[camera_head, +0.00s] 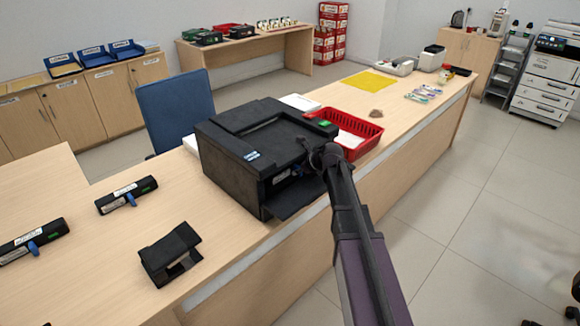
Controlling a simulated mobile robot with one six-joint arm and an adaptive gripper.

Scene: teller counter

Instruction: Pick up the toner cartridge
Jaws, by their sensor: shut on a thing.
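A large black printer (240,140) stands on the counter with its front flap (297,197) folded down. A toner cartridge (283,177) shows in part inside its front opening, with a light label and a bit of blue. My gripper (308,165) is at this opening, shut on the cartridge's near end; my wrist hides most of the fingers and the grip. Two more black toner cartridges with blue handles lie on the counter at left, one nearer the printer (127,193) and one at the left edge (33,240).
A red basket (345,133) with white paper stands just behind my wrist. An empty black holder (171,255) is at the counter's near end. A blue chair (175,108) is behind the counter.

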